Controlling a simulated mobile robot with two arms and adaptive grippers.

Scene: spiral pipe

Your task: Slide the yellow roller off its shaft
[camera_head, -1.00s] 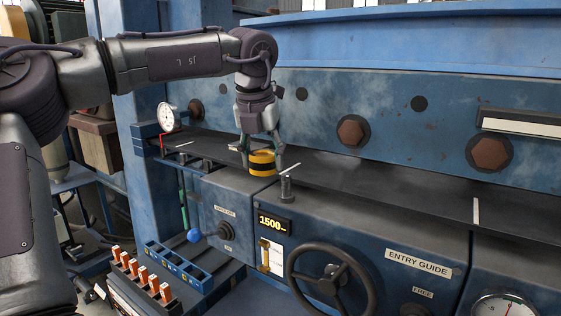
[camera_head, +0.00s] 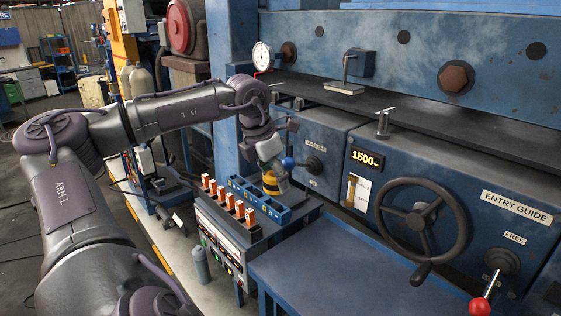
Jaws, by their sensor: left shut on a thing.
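My left arm reaches in from the left, and my left gripper (camera_head: 273,174) points down, shut on the yellow roller (camera_head: 271,184). The roller is a short yellow cylinder with dark bands, partly hidden by the fingers. It is at the back right part of a blue divided rack (camera_head: 283,215); I cannot tell whether it is inside a compartment or just above it. A short metal post with a crossbar (camera_head: 383,122) stands on the machine's front ledge, apart from the roller. I cannot tell which part is the roller's shaft. My right gripper is out of view.
Several orange blocks (camera_head: 228,199) stand in a row in front of the rack. A blue ball knob (camera_head: 288,162) is close to the gripper. A handwheel (camera_head: 420,218) and a red-knobbed lever (camera_head: 480,305) are at the right. A flat blue surface (camera_head: 335,280) is clear.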

